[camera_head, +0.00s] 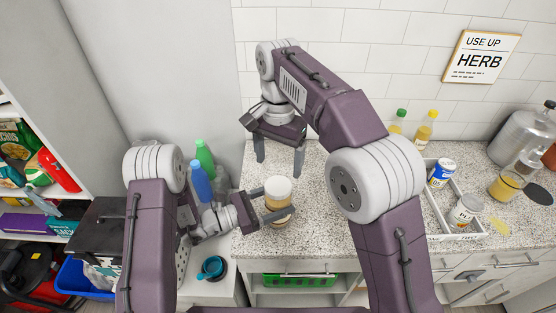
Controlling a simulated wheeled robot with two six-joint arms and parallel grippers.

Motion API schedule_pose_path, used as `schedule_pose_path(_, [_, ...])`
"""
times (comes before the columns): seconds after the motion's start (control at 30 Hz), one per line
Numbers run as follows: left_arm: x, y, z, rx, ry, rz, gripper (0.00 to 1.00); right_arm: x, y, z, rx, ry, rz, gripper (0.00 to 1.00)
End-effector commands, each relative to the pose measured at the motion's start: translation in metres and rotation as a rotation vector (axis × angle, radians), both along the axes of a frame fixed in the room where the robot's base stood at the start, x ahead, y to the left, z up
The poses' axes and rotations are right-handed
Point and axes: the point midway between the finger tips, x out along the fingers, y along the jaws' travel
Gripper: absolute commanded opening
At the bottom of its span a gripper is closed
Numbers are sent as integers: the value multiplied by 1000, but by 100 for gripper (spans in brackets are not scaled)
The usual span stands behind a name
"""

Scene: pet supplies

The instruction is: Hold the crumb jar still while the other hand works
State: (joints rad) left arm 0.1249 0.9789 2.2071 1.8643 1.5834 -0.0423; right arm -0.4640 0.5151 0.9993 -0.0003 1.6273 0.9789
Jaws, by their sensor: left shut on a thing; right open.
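The crumb jar (278,203) stands near the front edge of the speckled counter, with a pale lid and tan contents. My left gripper (273,203) is shut on the jar's side, its fingers on either side of the body. My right gripper (279,168) hangs above and behind the jar, pointing down. It is open and empty, with its fingers apart and clear of the lid.
A white tray (433,216) with cans stands on the counter at right. Two yellow bottles (425,128) stand near the wall, and a metal pot (518,135) is at far right. Green and blue bottles (201,180) stand left of the counter. Counter around the jar is mostly clear.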

Motion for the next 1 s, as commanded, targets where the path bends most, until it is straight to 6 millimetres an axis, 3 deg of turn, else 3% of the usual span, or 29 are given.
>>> schedule_pose_path(0.2, [0,0,0,-1,0,0,0,0,0,0,0,0,-720,82])
schedule_pose_path(0.43, [0,0,0,-1,-1,0,0,0,0,0,0,-1,-1281,82])
schedule_pose_path(0.6, [0,0,0,-1,-1,0,0,0,1,0,0,-1,-1439,82])
schedule_pose_path(0.77, [0,0,0,-1,-1,0,0,0,1,-2,-2,-1,-1452,82])
schedule_pose_path(1.0, [0,0,0,-1,-1,0,0,-1,1,-42,-6,1,-1450,82])
